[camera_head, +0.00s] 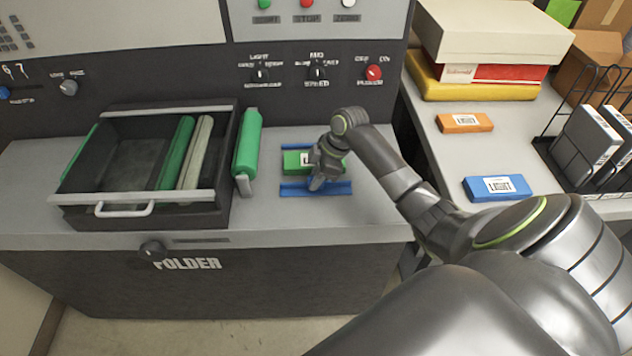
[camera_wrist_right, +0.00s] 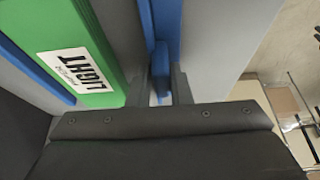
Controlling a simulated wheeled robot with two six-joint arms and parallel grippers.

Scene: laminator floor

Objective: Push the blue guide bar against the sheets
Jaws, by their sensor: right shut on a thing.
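The blue guide bar (camera_head: 337,188) lies on the grey machine top, on the near side of a green labelled stack of sheets (camera_head: 290,158). My right gripper (camera_head: 318,182) is shut on the bar's raised blue tab; in the right wrist view its two fingers (camera_wrist_right: 162,88) stand either side of that tab. There the guide bar (camera_wrist_right: 166,25) runs parallel to the green stack (camera_wrist_right: 85,45), with a grey strip of bare surface between them, so they are apart. My arm hides part of the stack in the head view. My left gripper is not in view.
A second blue rail (camera_head: 296,147) runs along the stack's far side. A green roll (camera_head: 247,143) and an open dark drawer (camera_head: 215,170) with rolls lie to the left. A side table at right holds orange (camera_head: 464,123) and blue (camera_head: 497,188) packs and a wire rack.

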